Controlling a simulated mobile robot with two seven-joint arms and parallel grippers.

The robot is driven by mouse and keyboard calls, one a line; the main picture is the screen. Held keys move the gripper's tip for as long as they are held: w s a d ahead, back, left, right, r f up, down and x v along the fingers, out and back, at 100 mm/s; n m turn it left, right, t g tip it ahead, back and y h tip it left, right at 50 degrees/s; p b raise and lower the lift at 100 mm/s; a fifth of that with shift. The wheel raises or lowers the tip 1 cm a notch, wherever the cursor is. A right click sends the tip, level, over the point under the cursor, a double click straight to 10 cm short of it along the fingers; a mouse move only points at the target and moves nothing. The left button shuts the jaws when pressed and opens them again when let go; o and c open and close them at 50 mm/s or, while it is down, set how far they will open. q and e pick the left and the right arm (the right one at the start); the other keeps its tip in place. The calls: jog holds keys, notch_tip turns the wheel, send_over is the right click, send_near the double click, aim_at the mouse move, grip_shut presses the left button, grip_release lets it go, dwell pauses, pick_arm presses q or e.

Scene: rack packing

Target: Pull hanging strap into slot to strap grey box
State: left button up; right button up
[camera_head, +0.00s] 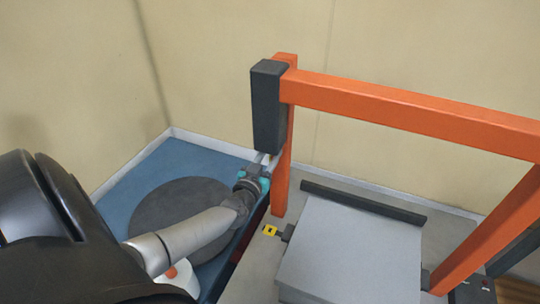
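The grey box (352,250) sits under the orange frame at the lower right. A dark housing (268,105) is on the left post of the frame (410,113). My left gripper (264,165), with teal parts, is just below the housing, beside the left post. A small pale piece shows at its fingertips; I cannot tell whether it is the hanging strap or part of the gripper. A small yellow-marked part (270,230), possibly the slot, is left of the box. I cannot make out the strap clearly. My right gripper is not in view.
A dark bar (362,202) runs behind the box. A blue platform (140,178) with a dark round plate (165,208) lies at the left. A white and orange object (182,277) is beneath my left arm. Beige walls close off the back.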

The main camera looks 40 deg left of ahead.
pick_arm(q)
grip_shut()
dwell(1.3)
